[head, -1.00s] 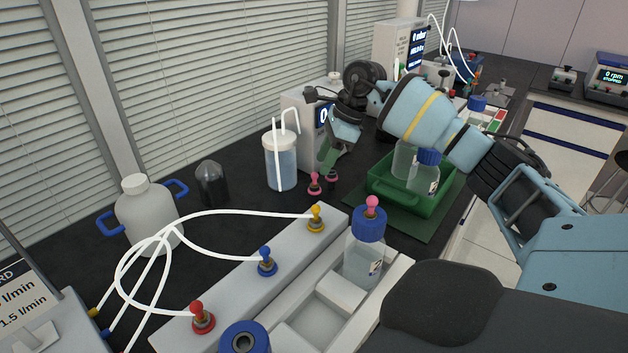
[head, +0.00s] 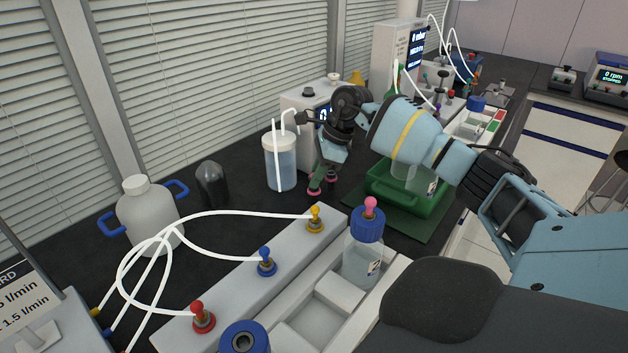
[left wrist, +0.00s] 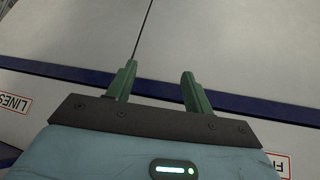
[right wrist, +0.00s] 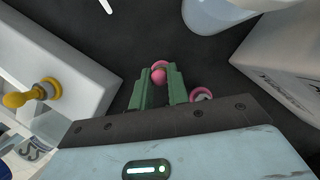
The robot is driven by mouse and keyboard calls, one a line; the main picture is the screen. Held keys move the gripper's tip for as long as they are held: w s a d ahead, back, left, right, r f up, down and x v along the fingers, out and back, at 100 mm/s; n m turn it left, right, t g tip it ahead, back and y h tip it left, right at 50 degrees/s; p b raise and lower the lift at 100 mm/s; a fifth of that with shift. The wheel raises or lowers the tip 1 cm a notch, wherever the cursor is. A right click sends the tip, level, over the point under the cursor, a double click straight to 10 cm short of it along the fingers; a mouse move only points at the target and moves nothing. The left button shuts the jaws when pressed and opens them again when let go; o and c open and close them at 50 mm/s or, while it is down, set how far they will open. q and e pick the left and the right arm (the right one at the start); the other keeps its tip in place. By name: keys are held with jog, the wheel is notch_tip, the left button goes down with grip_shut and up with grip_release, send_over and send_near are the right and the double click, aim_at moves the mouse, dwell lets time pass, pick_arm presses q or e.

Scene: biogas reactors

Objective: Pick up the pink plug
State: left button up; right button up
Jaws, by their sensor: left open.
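Two small pink plugs stand close together on the dark bench, by a lidded clear jar. My right gripper (head: 317,183) points down at them. In the right wrist view, one pink plug (right wrist: 159,76) has its round head between the fingertips of my right gripper (right wrist: 159,80); the gap is narrow and both fingers appear to touch it. The other pink plug (right wrist: 201,94) is just right of the right finger, partly hidden. Another pink plug (head: 370,203) tops the blue-capped bottle (head: 361,258). My left gripper (left wrist: 160,78) is open and empty, away from the bench.
The clear jar (head: 281,165) with white tubes stands left of my right gripper, before a grey box device (head: 300,105). A green tray (head: 405,196) with bottles is to the right. A grey block with yellow (head: 315,220), blue (head: 266,262) and red (head: 202,318) plugs lies in front.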

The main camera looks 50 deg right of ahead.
aim_at(312, 174)
grip_shut()
jog(key=shift+r, duration=0.15)
jog(key=shift+r, duration=1.35)
jog(key=shift+s+r, duration=0.15)
jog(key=shift+r, duration=0.15)
jog(key=s+a+r+b, duration=0.1)
jog(key=s+a+b, duration=0.1)
jog(key=s, duration=1.3)
jog(key=shift+s+a+r+b, duration=0.2)
jog(key=shift+s+b, duration=0.05)
jog(key=shift+b, duration=0.55)
jog(key=shift+s, duration=0.1)
